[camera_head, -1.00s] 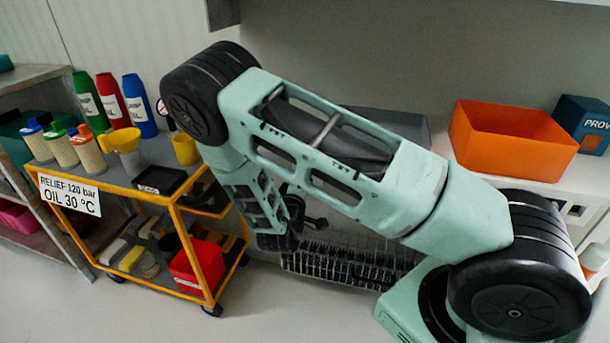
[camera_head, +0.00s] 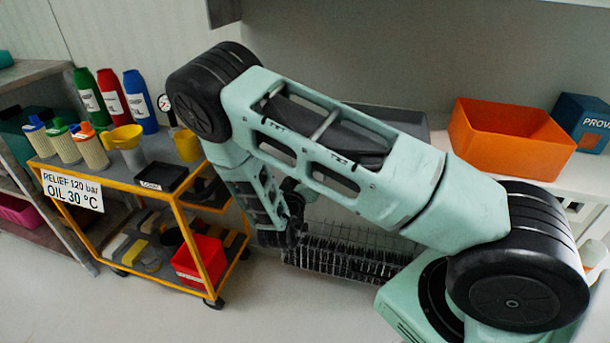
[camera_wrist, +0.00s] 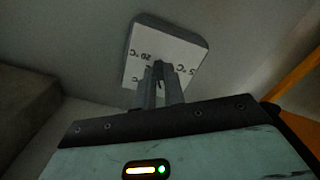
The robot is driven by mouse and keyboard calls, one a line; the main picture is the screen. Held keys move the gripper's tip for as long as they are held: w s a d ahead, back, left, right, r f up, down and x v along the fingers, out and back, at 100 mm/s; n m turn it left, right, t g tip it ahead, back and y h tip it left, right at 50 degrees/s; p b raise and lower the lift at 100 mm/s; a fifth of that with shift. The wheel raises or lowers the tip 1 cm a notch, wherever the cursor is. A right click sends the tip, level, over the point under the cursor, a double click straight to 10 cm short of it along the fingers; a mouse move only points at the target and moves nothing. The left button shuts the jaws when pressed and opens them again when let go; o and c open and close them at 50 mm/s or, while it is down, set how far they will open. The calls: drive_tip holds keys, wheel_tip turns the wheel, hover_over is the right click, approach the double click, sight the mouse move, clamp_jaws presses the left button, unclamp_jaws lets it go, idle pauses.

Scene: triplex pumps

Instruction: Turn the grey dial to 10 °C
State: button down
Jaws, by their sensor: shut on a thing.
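In the wrist view a small pale panel (camera_wrist: 188,47) on a dark grey box carries printed temperature marks. One reads 20 °C, another at the right reads about 5 °C, and a third at the lower left is cut off by a finger. My gripper (camera_wrist: 159,70) reaches up to the middle of this panel, its two fingers close together and shut on the grey dial. The fingers cover most of the dial, so its pointer and setting cannot be read. In the head view my arm hides the panel and dial.
A yellow trolley (camera_head: 190,240) at the left holds bottles, filters and a red bin (camera_head: 199,262). Its sign (camera_head: 72,190) reads "RELIEF 120 bar, OIL 30 °C". An orange bin (camera_head: 510,150) stands on the white bench at the right. A black wire basket (camera_head: 345,255) is below my arm.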

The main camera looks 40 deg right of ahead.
drive_tip(key=shift+a, duration=0.1)
idle(0.3)
drive_tip(key=c, duration=1.5)
unclamp_jaws()
drive_tip(key=p+v, duration=0.2)
drive_tip(key=v, duration=1.5)
drive_tip(key=shift+s+a+p, duration=0.15)
drive_tip(key=shift+p, duration=0.25)
